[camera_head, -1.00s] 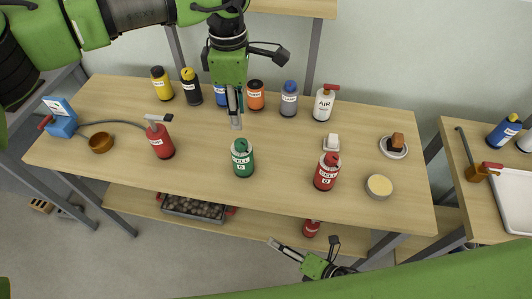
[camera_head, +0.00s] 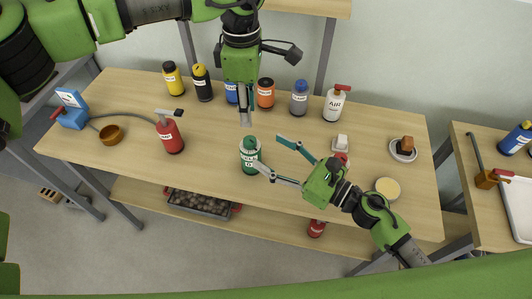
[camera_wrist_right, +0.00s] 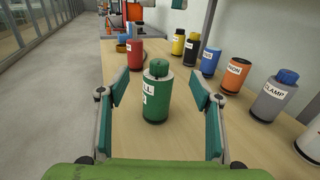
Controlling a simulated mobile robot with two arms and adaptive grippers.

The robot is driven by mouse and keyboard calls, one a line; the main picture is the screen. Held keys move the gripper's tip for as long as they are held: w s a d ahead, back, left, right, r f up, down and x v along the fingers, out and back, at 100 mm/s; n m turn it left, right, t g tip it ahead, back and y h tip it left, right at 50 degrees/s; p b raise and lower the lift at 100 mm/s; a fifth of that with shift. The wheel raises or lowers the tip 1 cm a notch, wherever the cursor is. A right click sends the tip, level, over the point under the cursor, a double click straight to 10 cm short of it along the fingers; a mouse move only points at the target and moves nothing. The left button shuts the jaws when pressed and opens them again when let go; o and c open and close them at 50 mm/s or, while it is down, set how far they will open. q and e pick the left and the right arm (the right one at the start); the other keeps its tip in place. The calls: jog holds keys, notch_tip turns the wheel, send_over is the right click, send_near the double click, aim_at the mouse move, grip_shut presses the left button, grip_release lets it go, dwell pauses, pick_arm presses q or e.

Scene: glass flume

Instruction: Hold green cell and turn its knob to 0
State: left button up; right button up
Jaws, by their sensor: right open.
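The green cell (camera_head: 250,158), a green bottle with a white label and a green knob (camera_head: 250,142) on top, stands upright on the table. It also shows in the right wrist view (camera_wrist_right: 156,103), its knob (camera_wrist_right: 158,68) at the top; the knob's setting is too small to read. My right gripper (camera_head: 268,152) is open and empty. Its fingers point at the cell from the right, one on each side of its line, with the cell just ahead. My left gripper (camera_head: 245,122) points down, above and behind the cell, apart from it; its fingers look edge-on.
A red bottle (camera_head: 170,137) and a brown bowl (camera_head: 110,135) stand left. Behind are several bottles, including orange (camera_head: 266,93), grey (camera_head: 299,98) and white AIR (camera_head: 334,104). The red cell is mostly hidden behind my right gripper. A round tan-topped dish (camera_head: 387,188) lies right.

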aim_at(251, 158)
notch_tip(251, 158, down, 7)
jog(key=shift+f, duration=0.15)
jog(key=x, duration=0.6)
jog(key=shift+w+a+f, duration=0.2)
jog(key=shift+w, duration=0.05)
jog(key=shift+w+a, duration=0.25)
jog(key=shift+a, duration=0.15)
